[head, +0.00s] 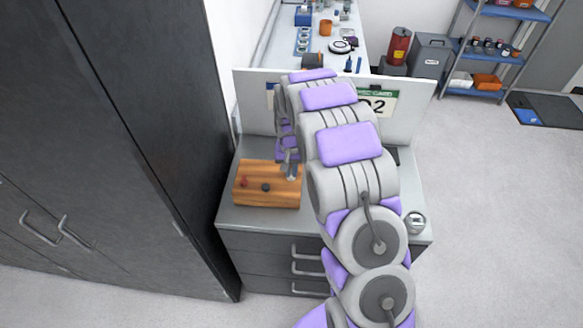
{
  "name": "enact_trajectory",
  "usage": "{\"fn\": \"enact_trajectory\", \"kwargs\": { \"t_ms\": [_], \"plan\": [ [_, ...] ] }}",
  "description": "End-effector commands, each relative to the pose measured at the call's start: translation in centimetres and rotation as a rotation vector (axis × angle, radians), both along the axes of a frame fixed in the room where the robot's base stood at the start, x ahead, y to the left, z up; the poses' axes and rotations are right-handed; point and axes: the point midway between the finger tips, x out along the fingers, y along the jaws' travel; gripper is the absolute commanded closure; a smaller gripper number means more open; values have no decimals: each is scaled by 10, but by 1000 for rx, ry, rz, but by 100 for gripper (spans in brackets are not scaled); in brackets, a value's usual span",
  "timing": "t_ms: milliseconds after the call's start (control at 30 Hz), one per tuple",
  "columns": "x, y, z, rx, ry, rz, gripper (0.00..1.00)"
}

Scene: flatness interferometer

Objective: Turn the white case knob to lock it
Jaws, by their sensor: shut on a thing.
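A wooden case (268,198) sits on the left part of the grey drawer cabinet top. A red knob (245,181) and a black knob (266,187) show on its top. My gripper (290,175) points down at the right end of the case. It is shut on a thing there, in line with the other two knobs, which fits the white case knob. The knob itself is hidden by the fingers, so its turn angle cannot be told. My arm hides the middle of the cabinet top.
A pale upright panel (412,112) with a partly hidden sign stands behind the case. A small round gauge (416,222) lies at the cabinet's right front corner. A tall dark cupboard (110,130) stands close on the left.

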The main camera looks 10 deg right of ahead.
Motion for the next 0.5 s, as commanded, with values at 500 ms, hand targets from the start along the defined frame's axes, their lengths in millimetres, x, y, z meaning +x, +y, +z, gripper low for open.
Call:
{"fn": "enact_trajectory", "kwargs": {
  "t_ms": [500],
  "plan": [
    [1,1,0,0,-3,-33,100]
  ]
}}
